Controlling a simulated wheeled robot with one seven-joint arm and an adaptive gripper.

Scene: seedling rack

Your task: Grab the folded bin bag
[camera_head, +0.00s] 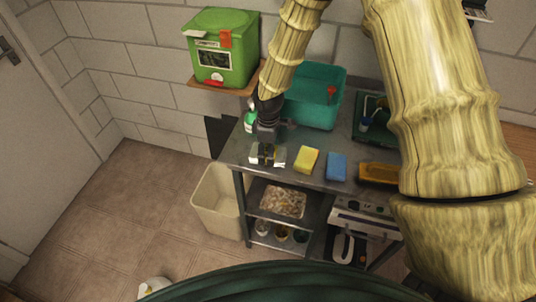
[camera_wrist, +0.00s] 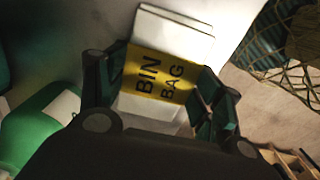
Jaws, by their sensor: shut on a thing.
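The folded bin bag is a white flat bundle with a yellow band printed "BIN BAG" (camera_wrist: 160,78) in the wrist view. In the head view the bin bag (camera_head: 280,155) shows as a small pale shape at the left front of the grey metal table (camera_head: 310,178). My gripper (camera_head: 266,152) is over it, pointing down. In the wrist view my gripper (camera_wrist: 160,90) has a dark finger on each side of the yellow band and is shut on the bag. I cannot tell whether the bag touches the table.
A green-and-white bottle (camera_head: 249,122) stands close behind my gripper; it also shows in the wrist view (camera_wrist: 40,130). A yellow sponge (camera_head: 306,160) and a blue sponge (camera_head: 336,167) lie to the right. A teal tub (camera_head: 325,103) stands behind. A beige bin (camera_head: 215,205) is on the floor to the left.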

